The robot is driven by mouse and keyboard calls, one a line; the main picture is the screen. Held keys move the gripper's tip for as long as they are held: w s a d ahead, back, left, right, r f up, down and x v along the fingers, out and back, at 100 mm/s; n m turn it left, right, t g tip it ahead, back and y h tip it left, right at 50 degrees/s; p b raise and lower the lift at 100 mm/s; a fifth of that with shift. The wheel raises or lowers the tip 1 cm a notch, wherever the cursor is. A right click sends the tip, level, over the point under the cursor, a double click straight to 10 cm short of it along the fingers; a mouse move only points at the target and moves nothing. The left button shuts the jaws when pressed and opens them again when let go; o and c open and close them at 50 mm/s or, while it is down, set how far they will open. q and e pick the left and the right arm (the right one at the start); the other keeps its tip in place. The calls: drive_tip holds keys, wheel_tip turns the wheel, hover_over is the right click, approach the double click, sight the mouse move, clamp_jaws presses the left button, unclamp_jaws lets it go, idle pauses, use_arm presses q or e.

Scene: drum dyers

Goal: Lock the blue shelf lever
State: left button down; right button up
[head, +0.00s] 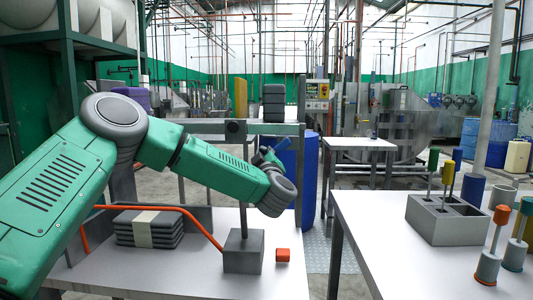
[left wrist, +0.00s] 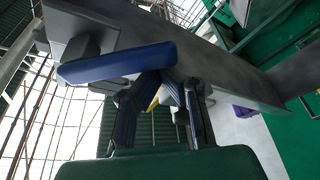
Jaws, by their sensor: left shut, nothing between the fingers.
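The blue lever (left wrist: 115,63) is a long bar lying nearly level across the left wrist view, joined to a grey block (left wrist: 85,40) on the grey shelf beam (left wrist: 140,25). In the head view a small blue part (head: 283,144) shows just past my left wrist; it is probably this lever. My left gripper (left wrist: 158,84) is shut and empty, with its fingertips at the lever's right part, overlapping its lower edge in the picture. Whether they touch it I cannot tell. In the head view my wrist hides most of the fingers. My right gripper is not in view.
A right-hand table (head: 385,240) holds a grey rack (head: 445,222) and colored-top tools. A blue drum (head: 311,180) stands behind.

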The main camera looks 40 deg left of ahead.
use_arm(q)
drive_tip(key=w+d+f+n+g+b, duration=0.2)
drive_tip(key=d+f+n+g, duration=0.1)
drive_tip(key=n, duration=0.7)
drive_tip(key=shift+d+f+b, duration=0.2)
drive_tip(key=shift+d+b, duration=0.1)
drive_tip(key=shift+d, duration=0.55)
drive_tip(key=shift+a, duration=0.15)
drive_tip(key=shift+f, duration=0.15)
